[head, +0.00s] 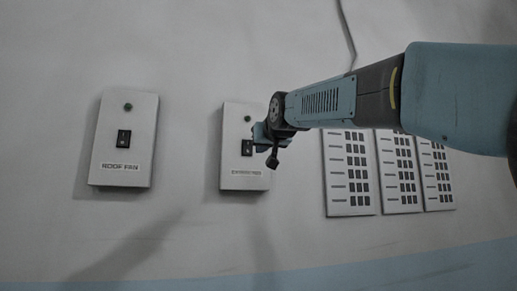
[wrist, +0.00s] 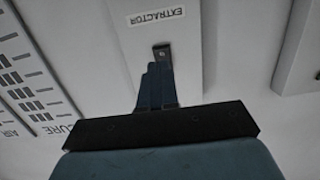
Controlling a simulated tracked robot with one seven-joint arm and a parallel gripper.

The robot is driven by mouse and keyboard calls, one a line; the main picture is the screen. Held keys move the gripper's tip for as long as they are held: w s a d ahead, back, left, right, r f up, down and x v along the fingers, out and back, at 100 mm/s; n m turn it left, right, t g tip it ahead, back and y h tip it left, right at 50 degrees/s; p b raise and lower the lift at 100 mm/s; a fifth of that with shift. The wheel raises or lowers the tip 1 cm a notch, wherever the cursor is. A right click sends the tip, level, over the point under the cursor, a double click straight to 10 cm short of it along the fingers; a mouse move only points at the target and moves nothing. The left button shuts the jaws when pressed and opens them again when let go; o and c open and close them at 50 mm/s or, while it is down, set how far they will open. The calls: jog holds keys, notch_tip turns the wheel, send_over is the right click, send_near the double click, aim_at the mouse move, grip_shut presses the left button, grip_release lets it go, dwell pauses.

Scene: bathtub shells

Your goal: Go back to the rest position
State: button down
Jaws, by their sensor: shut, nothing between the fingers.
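My gripper (head: 259,134) is at the right edge of a pale switch box (head: 238,178) in the head view, partly in front of it. The box has a dark rocker switch (head: 246,148), a round button above it and a label too blurred to read there. In the wrist view, which is upside down, the label (wrist: 156,18) reads EXTRACTOR. There, my blue fingers (wrist: 158,75) are together and empty, with tips right by the dark switch (wrist: 162,52), which they partly cover. I cannot tell whether they touch it.
A similar box (head: 124,150) labelled ROOF FAN is on the wall at left. Panels with several rows of dark switches (head: 349,180) are at right, below my arm. A cable (head: 347,30) runs up the wall. The wall between the boxes is bare.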

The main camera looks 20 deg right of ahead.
jog(key=shift+s, duration=0.2)
jog(key=shift+f, duration=0.1)
dwell(0.4)
jog(key=s+f+g, duration=0.3)
jog(key=s+f, duration=0.5)
jog(key=f, duration=0.7)
jog(key=s+f+g, duration=0.4)
jog(key=s+f, duration=0.4)
jog(key=f, duration=0.7)
jog(key=s+f+g, duration=0.3)
jog(key=s+f, duration=0.6)
jog(key=f, duration=0.5)
jog(key=shift+f+g, duration=0.4)
jog(key=shift+s+d, duration=0.1)
jog(key=shift+d, duration=0.05)
